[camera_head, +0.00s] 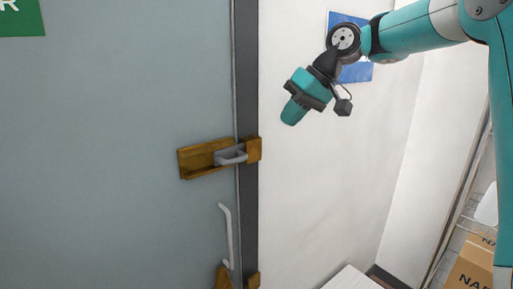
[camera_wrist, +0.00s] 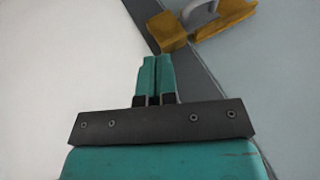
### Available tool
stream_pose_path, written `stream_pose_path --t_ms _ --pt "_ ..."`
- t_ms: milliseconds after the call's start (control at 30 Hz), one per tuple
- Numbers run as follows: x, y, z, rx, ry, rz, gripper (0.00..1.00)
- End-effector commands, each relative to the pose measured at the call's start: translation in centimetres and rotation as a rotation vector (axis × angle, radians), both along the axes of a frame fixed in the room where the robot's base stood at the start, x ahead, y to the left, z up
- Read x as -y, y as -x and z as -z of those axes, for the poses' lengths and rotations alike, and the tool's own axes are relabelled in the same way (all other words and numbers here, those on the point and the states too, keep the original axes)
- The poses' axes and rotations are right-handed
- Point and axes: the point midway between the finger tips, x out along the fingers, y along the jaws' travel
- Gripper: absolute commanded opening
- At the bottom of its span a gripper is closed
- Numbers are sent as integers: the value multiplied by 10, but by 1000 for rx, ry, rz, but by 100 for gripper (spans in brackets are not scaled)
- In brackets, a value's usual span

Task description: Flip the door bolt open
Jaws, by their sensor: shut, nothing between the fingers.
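The door bolt is a grey metal latch (camera_head: 232,156) on a brown wooden mount (camera_head: 197,160) fixed to the grey door (camera_head: 110,150). Its right end lies across the door edge, by a small brown block (camera_head: 253,150) on the dark frame. My gripper (camera_head: 292,115) is shut and empty, in front of the white wall, up and to the right of the bolt and apart from it. In the wrist view the shut fingers (camera_wrist: 157,62) point toward the brown block (camera_wrist: 166,32). The grey latch (camera_wrist: 200,12) is partly cut off at the top.
A pale door handle (camera_head: 227,236) is below the bolt, with another brown piece (camera_head: 222,278) near the bottom edge. A blue sign (camera_head: 355,72) hangs on the wall behind my arm. A cardboard box (camera_head: 470,270) is at lower right. The space before the door is clear.

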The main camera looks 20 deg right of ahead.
Motion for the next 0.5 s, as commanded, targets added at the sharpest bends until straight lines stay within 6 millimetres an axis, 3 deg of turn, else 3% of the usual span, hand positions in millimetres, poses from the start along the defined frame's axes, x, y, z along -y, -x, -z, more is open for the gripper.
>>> stream_pose_path --t_ms 367,500 --pt "-41 -21 65 -5 1 -4 0" --pt "-63 -16 65 -3 1 -4 0"
